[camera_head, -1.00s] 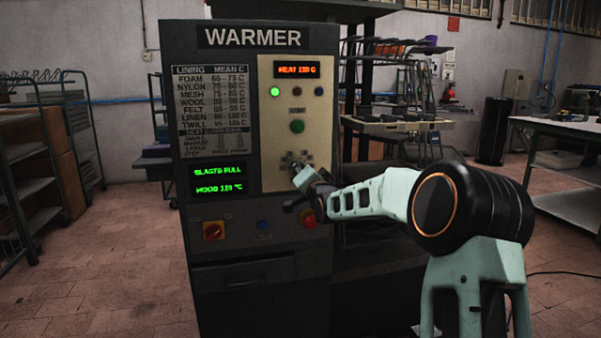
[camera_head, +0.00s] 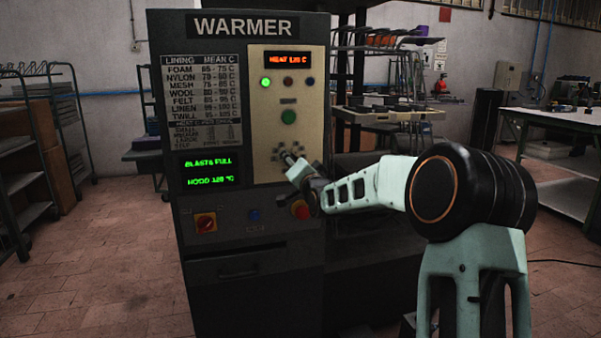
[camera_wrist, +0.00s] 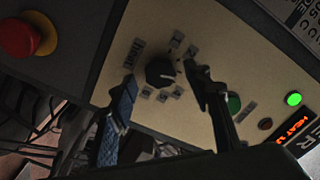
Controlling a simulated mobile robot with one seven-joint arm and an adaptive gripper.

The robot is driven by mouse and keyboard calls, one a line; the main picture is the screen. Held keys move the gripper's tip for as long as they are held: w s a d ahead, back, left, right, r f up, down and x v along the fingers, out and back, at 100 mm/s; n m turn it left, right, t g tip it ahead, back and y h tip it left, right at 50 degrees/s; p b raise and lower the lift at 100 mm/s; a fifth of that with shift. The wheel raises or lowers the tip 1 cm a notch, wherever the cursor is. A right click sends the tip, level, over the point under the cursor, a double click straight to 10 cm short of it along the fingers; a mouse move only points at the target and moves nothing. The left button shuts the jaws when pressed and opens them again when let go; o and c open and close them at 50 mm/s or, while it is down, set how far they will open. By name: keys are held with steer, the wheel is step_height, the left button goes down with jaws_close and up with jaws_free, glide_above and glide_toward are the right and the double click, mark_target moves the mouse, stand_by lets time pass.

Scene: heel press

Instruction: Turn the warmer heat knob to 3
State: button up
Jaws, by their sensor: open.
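The warmer (camera_head: 245,25) is a tall dark cabinet with a cream control panel (camera_head: 262,95) on its front. The heat knob (camera_wrist: 160,71) is a round black dial with small label plates around it in the wrist view. The plates' markings are too small to read surely. My gripper (camera_wrist: 165,95) is open, its two fingers apart, with the knob showing between and beyond them. No contact with the knob is visible. In the head view my gripper (camera_head: 290,160) is at the lower part of the panel and hides most of the knob. An orange heat display (camera_head: 288,60) is lit.
A green button (camera_head: 289,117) and a lit green lamp (camera_head: 265,83) are above the knob. A red emergency button (camera_wrist: 18,37) sits on a yellow base below the panel. A rotary switch (camera_head: 205,222) is at the lower left. A rack with trays (camera_head: 390,112) stands behind right.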

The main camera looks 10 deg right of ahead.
steer(key=s+d, duration=0.1)
steer(key=s, duration=0.9)
steer(key=shift+d, duration=0.1)
